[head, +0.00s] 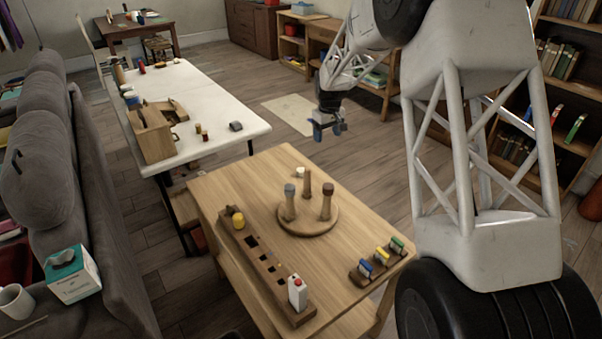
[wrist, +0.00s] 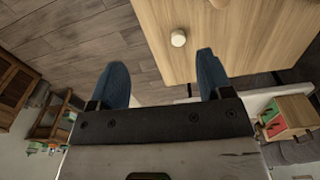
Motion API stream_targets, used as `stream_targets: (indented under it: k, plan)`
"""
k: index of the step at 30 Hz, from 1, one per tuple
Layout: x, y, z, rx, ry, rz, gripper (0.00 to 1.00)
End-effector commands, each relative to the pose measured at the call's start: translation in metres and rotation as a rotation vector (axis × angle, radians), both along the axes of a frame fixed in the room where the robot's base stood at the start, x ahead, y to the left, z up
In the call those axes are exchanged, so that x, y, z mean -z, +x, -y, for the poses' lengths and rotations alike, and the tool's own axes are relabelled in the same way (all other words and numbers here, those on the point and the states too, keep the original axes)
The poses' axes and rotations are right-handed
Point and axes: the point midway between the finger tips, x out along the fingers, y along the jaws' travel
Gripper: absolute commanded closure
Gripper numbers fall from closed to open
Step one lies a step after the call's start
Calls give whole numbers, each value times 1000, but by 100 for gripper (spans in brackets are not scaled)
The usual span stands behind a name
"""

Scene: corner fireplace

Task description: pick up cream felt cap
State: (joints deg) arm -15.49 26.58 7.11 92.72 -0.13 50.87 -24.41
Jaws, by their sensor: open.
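A small cream cap (head: 300,172) stands on the wooden table, just behind the round peg stand (head: 296,229). In the wrist view a pale round cap (wrist: 178,38) lies on the table near its edge, beyond the fingertips and between their lines. My gripper (head: 329,130) is open and empty, above and beyond the table's far edge in the head view. Its two blue fingers also show in the wrist view (wrist: 163,62), apart from the cap with nothing between them. The felt texture is too small to tell.
The stand has several upright pegs, one with a grey top (head: 290,188). A slotted wooden rack (head: 267,268) holds a yellow piece and a white bottle. A small block with coloured clips (head: 377,262) sits at right. A white table (head: 200,90) stands behind at left.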

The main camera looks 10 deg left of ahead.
Motion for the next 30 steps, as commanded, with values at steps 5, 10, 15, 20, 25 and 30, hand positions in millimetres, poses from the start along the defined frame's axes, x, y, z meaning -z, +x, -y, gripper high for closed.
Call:
stream_targets:
  k: [5,10,15,20,25,30]
  plan:
    - [41,27,-26,-47,-5,-13,27]
    - [79,50,-51,-92,-8,-24,27]
    - [119,68,-75,-135,-12,-34,27]
    - [147,80,-91,-165,-14,-41,27]
    - [162,87,-100,-182,-15,-43,27]
    - [166,87,-102,-186,-15,-45,27]
